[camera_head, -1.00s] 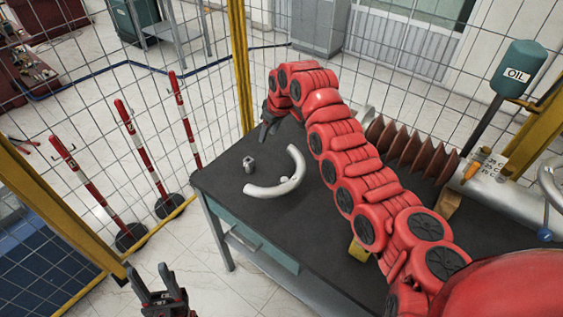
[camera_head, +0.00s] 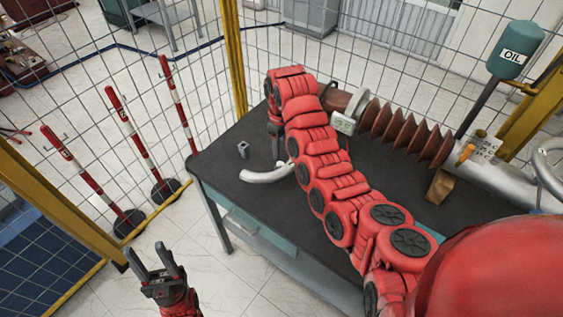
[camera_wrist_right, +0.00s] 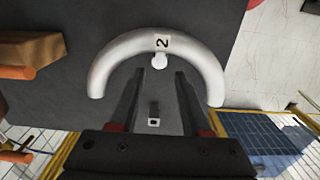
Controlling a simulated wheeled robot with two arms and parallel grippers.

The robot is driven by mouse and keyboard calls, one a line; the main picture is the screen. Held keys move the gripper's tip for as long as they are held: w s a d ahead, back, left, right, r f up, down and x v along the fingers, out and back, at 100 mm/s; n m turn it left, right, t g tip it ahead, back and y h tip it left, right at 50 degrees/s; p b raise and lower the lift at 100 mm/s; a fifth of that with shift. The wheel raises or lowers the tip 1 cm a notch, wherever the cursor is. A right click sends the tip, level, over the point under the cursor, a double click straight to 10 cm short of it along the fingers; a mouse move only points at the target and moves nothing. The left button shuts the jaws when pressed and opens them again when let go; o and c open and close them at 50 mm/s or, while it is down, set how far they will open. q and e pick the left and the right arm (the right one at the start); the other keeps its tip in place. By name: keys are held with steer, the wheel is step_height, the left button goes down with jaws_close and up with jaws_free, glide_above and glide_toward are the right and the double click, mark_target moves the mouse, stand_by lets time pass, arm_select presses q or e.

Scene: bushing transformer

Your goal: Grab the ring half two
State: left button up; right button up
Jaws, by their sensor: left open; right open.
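The ring half two is a pale grey half ring (camera_wrist_right: 160,42) marked "2", lying on the dark table in the right wrist view. In the head view one end of the ring half (camera_head: 265,175) shows, and my right arm hides the rest. My right gripper (camera_wrist_right: 160,75) is open above the table. Its two fingers point at the inner side of the arc, with a small white knob (camera_wrist_right: 158,61) of the ring between the tips. In the head view the right gripper (camera_head: 273,140) is partly hidden. My left gripper (camera_head: 158,253) is open and empty, off the table's near left side.
A wire fence and red-white posts (camera_head: 135,135) stand at the left.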

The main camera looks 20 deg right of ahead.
mark_target(282, 164)
steer(key=shift+f, duration=0.45)
step_height(282, 164, down, 5)
steer(key=shift+p, duration=0.85)
steer(key=shift+f, duration=0.4)
jaws_close()
